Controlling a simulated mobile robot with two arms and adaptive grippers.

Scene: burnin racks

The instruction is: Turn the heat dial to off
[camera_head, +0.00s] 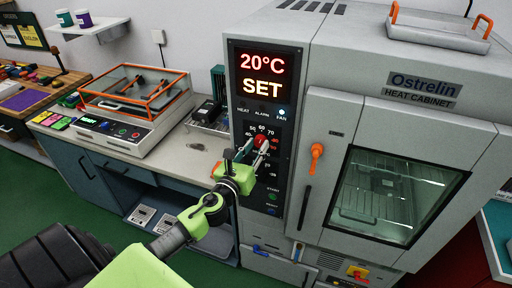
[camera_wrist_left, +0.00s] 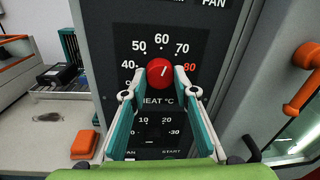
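The heat dial (camera_wrist_left: 160,73) is a round red knob on the black control panel (camera_wrist_left: 205,45). Its white mark points up and slightly right, between 60 and 70 on the printed scale. It also shows in the head view (camera_head: 261,140), partly behind my gripper. My left gripper (camera_head: 248,148) is in front of the panel. In the wrist view its two fingers (camera_wrist_left: 160,75) stand open, one on each side of the knob, with small gaps visible. Whether the tips reach the knob's depth is hard to tell. My right gripper is not in view.
The display (camera_head: 262,76) reads 20°C SET. The cabinet door with its window (camera_head: 385,195) and orange handle (camera_head: 317,151) is right of the panel. A bench (camera_head: 185,150) with an orange-framed machine (camera_head: 135,95) stands left. Green floor is free at lower left.

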